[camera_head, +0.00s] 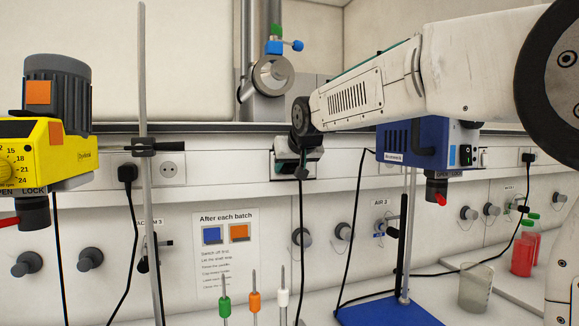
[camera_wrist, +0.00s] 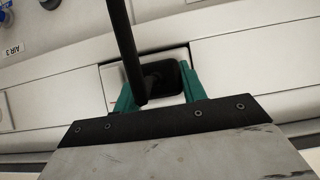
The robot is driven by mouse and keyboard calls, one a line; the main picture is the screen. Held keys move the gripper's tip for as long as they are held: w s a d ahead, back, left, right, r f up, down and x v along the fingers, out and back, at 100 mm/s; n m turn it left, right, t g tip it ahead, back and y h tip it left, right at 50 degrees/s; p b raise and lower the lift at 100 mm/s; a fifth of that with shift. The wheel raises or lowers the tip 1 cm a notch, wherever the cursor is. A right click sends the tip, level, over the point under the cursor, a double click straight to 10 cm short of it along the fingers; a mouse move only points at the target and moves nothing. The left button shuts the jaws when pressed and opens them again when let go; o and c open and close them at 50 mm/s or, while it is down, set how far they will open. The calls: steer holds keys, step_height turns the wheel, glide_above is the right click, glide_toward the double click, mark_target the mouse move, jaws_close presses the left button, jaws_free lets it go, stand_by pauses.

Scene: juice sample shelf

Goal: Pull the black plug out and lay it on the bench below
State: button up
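The black plug (camera_wrist: 167,78) is in front of a pale socket plate on the wall trunking. My gripper (camera_wrist: 157,88) is up at this plug, with one green finger on each side of it. The right finger appears to touch the plug. The black cable crosses the left fingertip, so I cannot tell whether the fingers are closed on it. In the head view my gripper (camera_head: 297,163) is at the trunking, and the plug is mostly hidden by it. Its cable (camera_head: 301,240) hangs straight down. The bench below shows at the lower right.
A blue stirrer motor (camera_head: 412,143) on a blue-based stand is just right of my gripper. A metal rod (camera_head: 149,230) and another plugged-in black plug (camera_head: 127,172) are left. Upright coloured-handled tools (camera_head: 254,300) stand below. A beaker (camera_head: 475,288) and red bottles (camera_head: 524,250) are at right.

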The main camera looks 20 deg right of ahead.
steer(key=shift+s, duration=0.75)
stand_by(0.7)
steer(key=shift+s, duration=1.55)
